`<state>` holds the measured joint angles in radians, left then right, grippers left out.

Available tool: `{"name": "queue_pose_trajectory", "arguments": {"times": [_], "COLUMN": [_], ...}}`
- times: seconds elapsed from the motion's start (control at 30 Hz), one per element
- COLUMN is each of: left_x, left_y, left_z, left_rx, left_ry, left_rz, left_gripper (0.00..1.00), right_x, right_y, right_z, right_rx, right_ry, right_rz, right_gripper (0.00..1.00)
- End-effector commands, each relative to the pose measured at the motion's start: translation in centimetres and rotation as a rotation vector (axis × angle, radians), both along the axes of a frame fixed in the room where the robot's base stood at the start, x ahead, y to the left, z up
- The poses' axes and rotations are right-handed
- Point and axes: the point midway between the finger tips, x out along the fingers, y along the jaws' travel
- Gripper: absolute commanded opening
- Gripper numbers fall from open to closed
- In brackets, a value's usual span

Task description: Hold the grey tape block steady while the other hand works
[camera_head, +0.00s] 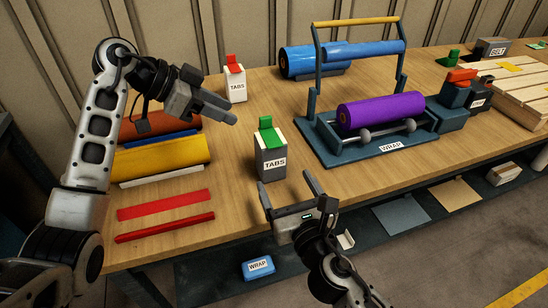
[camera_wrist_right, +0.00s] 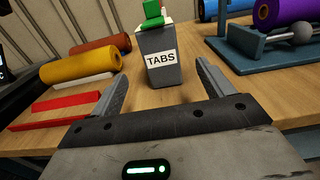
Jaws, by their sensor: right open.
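The grey tape block (camera_head: 271,163), labelled TABS with a green tab on top, stands upright near the table's front edge in the head view. It also shows in the right wrist view (camera_wrist_right: 158,72), ahead of the jaws. My right gripper (camera_head: 287,181) is open and empty, in front of and below the block, with its two fingers spread towards it; the fingers (camera_wrist_right: 164,68) look apart from it. My left gripper (camera_head: 228,112) is raised behind and left of the block, away from it. Its finger gap is not clear from this angle, and no held object shows.
A white TABS box (camera_head: 235,85) with a red tab stands farther back. Yellow (camera_head: 160,157) and orange rolls and red strips (camera_head: 165,205) lie to the left. The blue wrap stand (camera_head: 375,150) with a purple roll is at right. A blue WRAP box (camera_head: 258,268) sits on the lower shelf.

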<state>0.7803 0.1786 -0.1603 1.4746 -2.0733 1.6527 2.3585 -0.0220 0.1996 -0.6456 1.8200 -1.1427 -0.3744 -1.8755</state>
Motion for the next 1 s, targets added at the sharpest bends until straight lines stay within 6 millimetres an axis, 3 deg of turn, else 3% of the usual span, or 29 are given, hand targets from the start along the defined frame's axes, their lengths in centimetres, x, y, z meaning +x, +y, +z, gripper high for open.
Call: {"name": "queue_pose_trajectory", "arguments": {"times": [0.3, 0.5, 0.7, 1.0], "left_x": [0.0, 0.0, 0.0, 0.0], "left_y": [0.0, 0.0, 0.0, 0.0], "left_z": [0.0, 0.0, 0.0, 0.0], "left_rx": [0.0, 0.0, 0.0, 0.0], "left_ry": [0.0, 0.0, 0.0, 0.0], "left_rz": [0.0, 0.0, 0.0, 0.0], "left_gripper": [0.36, 0.36, 0.36, 0.36], "right_x": [6.2, 9.0, 10.1, 10.2], "right_y": [2.0, 2.9, 3.3, 3.3], "right_z": [0.1, 0.1, 0.0, 0.0], "right_rx": [0.002, 0.003, 0.003, 0.003], "right_ry": [0.0, 0.0, 0.001, 0.001], "right_rz": [-0.002, -0.002, -0.001, -0.001], "right_gripper": [0.8, 0.8, 0.8, 0.77]}}
